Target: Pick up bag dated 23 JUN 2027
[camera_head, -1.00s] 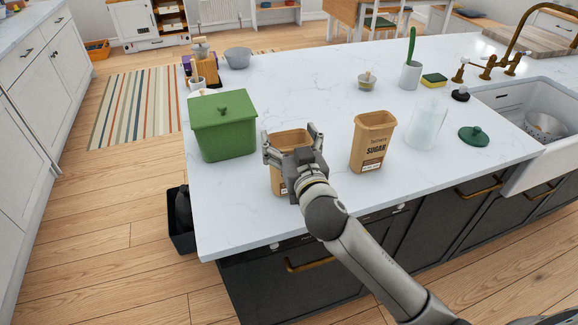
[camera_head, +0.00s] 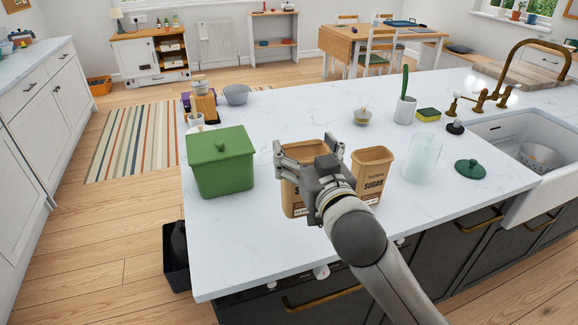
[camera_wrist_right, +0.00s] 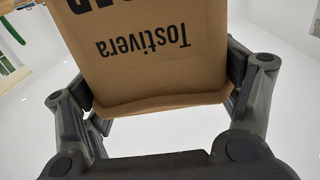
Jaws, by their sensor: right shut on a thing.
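Two brown paper sugar bags are at the counter. The left bag (camera_head: 291,193) is in my right gripper (camera_head: 308,150), which is shut on its sides near the top. My gripper and wrist hide much of this bag. It also shows in the right wrist view (camera_wrist_right: 155,60), upside down with the word "Tostivera", between the two fingers (camera_wrist_right: 165,95). The right bag (camera_head: 375,165), labelled SUGAR, stands upright just to the right, partly behind my gripper. I cannot read a date on either bag. My left gripper is not in view.
A green lidded bin (camera_head: 221,162) stands left of the held bag. A clear glass jar (camera_head: 423,160) and a dark green lid (camera_head: 470,169) are to the right, before the sink (camera_head: 520,135). The counter (camera_head: 280,115) behind the bags is mostly clear.

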